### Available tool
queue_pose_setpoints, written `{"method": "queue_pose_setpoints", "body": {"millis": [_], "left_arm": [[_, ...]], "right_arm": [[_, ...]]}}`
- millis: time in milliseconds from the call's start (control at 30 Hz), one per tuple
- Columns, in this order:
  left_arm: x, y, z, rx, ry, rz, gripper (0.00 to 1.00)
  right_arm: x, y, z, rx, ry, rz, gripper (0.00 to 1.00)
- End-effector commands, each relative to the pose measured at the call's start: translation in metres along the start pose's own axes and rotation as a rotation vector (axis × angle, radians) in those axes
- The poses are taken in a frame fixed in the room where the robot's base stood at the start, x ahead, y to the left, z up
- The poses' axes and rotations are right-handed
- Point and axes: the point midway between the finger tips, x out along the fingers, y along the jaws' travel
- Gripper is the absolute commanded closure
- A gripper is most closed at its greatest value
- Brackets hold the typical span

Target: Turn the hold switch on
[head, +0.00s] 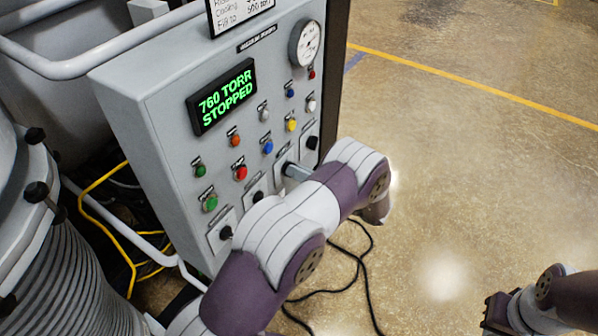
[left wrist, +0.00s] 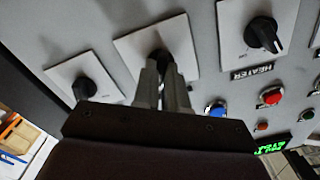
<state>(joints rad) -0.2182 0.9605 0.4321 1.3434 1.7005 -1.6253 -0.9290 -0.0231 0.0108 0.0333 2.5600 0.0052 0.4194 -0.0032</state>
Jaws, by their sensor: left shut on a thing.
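The grey control panel (head: 160,100) carries a row of black rotary switches on pale plates. My left gripper (head: 296,172) is at the third switch from the left. In the left wrist view, the fingers of my left gripper (left wrist: 165,85) are shut on the black knob of the middle rotary switch (left wrist: 159,57). Its label is hidden or unreadable, so I cannot tell from the picture that it is the hold switch. The knob's angle is mostly hidden by the fingers. My right gripper (head: 494,312) is at the lower right, away from the panel; its jaws are unclear.
A switch labelled HEATER (left wrist: 264,34) and another black switch (left wrist: 84,88) flank the held one. The display (head: 223,97) reads 760 TORR STOPPED. Several coloured buttons and a gauge (head: 306,43) are above. A black cable (head: 362,270) lies on the open floor.

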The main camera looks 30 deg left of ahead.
Motion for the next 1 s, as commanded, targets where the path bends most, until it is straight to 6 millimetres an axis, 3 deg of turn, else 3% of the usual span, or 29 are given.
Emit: {"method": "queue_pose_setpoints", "body": {"millis": [467, 500, 567, 867, 1000], "left_arm": [[0.000, 0.000, -0.005, 0.006, 0.006, 0.000, 1.00], [0.000, 0.000, -0.005, 0.005, 0.006, 0.000, 0.82], [0.000, 0.000, -0.005, 0.006, 0.006, 0.000, 0.63], [-0.002, 0.001, -0.002, 0.010, 0.003, 0.001, 0.63], [-0.022, 0.003, 0.001, 0.008, 0.005, 0.004, 0.63]], "right_arm": [[-0.001, 0.000, 0.000, 0.000, 0.000, 0.000, 1.00], [-0.001, 0.000, 0.000, 0.000, 0.000, 0.000, 1.00], [-0.001, 0.000, 0.000, 0.000, 0.000, 0.000, 1.00], [0.001, 0.000, 0.000, 0.000, 0.000, 0.000, 1.00], [0.012, 0.000, 0.001, 0.000, 0.000, 0.000, 1.00]]}}
